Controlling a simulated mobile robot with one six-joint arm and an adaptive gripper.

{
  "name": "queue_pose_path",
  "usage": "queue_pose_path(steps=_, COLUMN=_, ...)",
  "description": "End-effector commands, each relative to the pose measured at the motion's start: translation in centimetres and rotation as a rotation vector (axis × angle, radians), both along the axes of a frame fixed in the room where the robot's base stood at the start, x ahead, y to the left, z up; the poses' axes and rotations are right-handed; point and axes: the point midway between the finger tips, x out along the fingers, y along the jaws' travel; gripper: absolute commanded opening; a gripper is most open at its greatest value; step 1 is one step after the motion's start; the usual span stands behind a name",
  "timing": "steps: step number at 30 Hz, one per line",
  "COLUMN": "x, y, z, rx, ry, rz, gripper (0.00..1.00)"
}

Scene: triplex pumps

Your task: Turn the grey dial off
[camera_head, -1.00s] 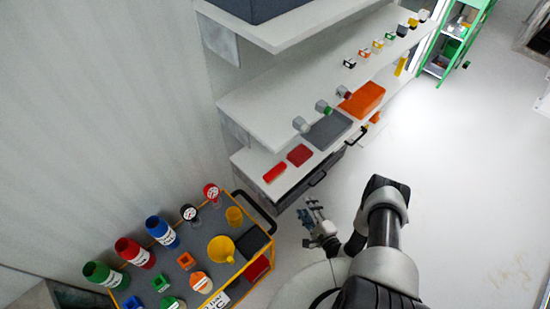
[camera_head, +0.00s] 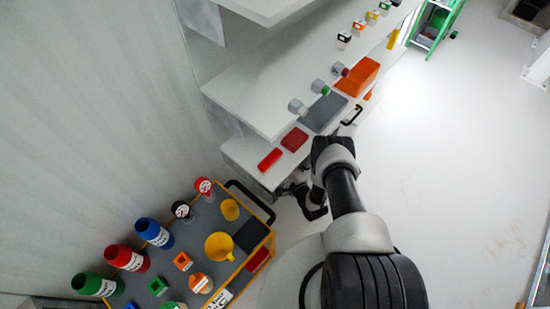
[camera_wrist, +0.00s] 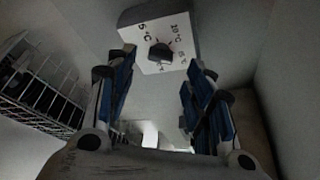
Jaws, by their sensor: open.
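In the wrist view, a dark grey dial (camera_wrist: 160,53) sits on a pale box (camera_wrist: 182,29) printed with temperature marks, among them 5 °C and 10 °C. The dial's pointer direction is hard to make out. My gripper (camera_wrist: 158,72) is open, with its blue-padded fingers spread to the left and right below the dial. Nothing is between the fingers, and I cannot tell how far their tips are from the dial.
A white wire rack (camera_wrist: 45,85) is at the left in the wrist view, with pale walls around. A cart (camera_head: 212,213) with bottles stands at lower left. Floor at right is clear.

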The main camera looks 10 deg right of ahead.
Motion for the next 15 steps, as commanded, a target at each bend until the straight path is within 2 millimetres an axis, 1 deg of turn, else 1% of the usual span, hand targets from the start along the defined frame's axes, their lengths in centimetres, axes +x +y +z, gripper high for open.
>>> queue_pose_path(steps=1, x=0.9, y=0.4, z=-0.4, rx=0.0, ry=-0.002, rz=0.002, gripper=0.48)
queue_pose_path(steps=3, x=2.0, y=0.7, z=-0.6, rx=0.0, ry=-0.002, rz=0.002, gripper=0.48)
queue_pose_path(steps=6, x=3.1, y=0.9, z=-0.8, rx=0.0, ry=-0.001, rz=0.0, gripper=0.48)
queue_pose_path(steps=9, x=3.8, y=1.1, z=-0.8, rx=0.0, ry=0.0, rz=0.0, gripper=0.48)
queue_pose_path(steps=15, x=4.1, y=1.2, z=-0.8, rx=0.001, ry=0.001, rz=-0.001, gripper=0.48)
